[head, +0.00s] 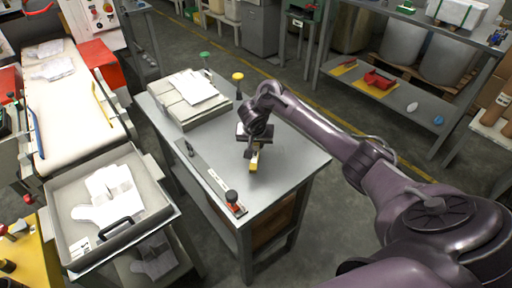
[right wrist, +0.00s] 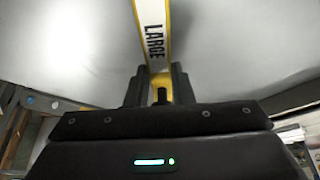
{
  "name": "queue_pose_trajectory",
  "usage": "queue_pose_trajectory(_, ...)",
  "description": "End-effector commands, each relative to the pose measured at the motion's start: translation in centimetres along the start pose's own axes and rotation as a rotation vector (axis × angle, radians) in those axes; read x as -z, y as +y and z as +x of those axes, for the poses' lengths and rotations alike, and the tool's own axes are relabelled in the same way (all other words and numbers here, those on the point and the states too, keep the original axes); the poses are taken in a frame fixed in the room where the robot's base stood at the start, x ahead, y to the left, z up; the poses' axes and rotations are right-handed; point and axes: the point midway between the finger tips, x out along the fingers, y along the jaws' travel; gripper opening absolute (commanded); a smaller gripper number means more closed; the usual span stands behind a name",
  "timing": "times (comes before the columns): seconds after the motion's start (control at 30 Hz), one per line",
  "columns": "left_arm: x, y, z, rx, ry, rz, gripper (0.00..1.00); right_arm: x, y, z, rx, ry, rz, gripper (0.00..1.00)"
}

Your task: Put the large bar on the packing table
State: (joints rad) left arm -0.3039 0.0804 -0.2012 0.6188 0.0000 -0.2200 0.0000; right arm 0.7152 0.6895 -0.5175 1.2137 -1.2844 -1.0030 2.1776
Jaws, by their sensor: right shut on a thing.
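The large bar (right wrist: 154,45) is pale with yellow edges and the black word LARGE, seen in the right wrist view. It stretches away from between the fingers of my right gripper (right wrist: 158,88), which is shut on it. In the head view the gripper (head: 252,150) is over the middle of the grey packing table (head: 285,155), and a small yellow end of the bar (head: 254,163) shows below it. Most of the bar is hidden there by the gripper. I cannot tell whether it touches the tabletop. My left gripper is out of view.
A long flat bar with a dark knob and red end (head: 212,178) lies along the table's left side. A tray with white gloves (head: 105,200) stands left. The table's right part is clear.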

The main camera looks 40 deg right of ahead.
Motion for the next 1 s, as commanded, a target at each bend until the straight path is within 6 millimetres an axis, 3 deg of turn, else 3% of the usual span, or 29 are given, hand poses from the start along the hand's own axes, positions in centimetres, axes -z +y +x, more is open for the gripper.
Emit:
queue_pose_trajectory(0.4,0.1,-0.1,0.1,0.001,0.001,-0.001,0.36,-0.3,0.0,0.7,0.001,0.000,0.000,0.00)
queue_pose_trajectory(0.43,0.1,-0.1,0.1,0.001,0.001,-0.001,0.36,-0.3,0.0,0.8,0.001,0.000,0.000,0.23)
queue_pose_trajectory(0.6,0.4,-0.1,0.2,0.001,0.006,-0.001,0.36,-0.3,0.0,0.8,0.001,0.000,0.000,0.43)
queue_pose_trajectory(0.87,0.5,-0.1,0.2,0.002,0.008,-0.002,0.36,-0.3,0.0,0.7,0.001,0.001,0.000,0.43)
queue_pose_trajectory(1.0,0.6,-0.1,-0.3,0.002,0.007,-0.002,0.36,-0.1,-0.1,-0.4,0.003,0.001,0.000,0.43)
